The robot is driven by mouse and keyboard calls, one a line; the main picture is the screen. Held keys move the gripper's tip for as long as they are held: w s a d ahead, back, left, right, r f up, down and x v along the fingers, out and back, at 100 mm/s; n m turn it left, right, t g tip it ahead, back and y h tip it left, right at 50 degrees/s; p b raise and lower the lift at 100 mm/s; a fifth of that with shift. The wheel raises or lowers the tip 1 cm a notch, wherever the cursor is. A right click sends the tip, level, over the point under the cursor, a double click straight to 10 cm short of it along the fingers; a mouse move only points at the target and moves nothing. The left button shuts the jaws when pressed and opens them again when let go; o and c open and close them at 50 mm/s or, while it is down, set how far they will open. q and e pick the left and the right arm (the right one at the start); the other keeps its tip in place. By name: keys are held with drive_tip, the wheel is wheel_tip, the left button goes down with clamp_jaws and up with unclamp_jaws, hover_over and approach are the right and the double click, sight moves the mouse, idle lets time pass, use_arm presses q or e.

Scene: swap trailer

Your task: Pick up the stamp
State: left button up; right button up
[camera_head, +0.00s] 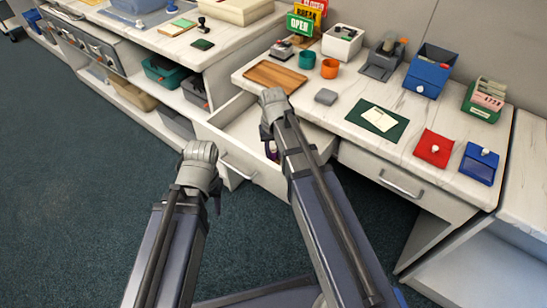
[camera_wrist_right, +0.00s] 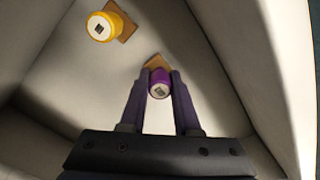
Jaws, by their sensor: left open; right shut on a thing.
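A purple-topped stamp (camera_wrist_right: 159,86) with a wooden base sits between the two fingers of my right gripper (camera_wrist_right: 160,80) in the right wrist view. The fingers are shut on its purple handle. In the head view, my right gripper (camera_head: 271,148) reaches down into the open drawer (camera_head: 238,128), mostly hidden by my own wrist. A second stamp with a yellow handle (camera_wrist_right: 101,27) and a wooden base lies in the drawer, apart from the gripper. My left gripper (camera_head: 216,198) hangs in front of the drawer, over the floor; its fingers are mostly hidden.
The drawer walls stand close around my right gripper. A dark stamp (camera_head: 202,24) stands on the left counter.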

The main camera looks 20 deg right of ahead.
sight(273, 150)
clamp_jaws()
wheel_tip(273, 150, up, 10)
drive_tip(key=p, duration=1)
drive_tip(key=shift+o, duration=0.7)
unclamp_jaws()
clamp_jaws()
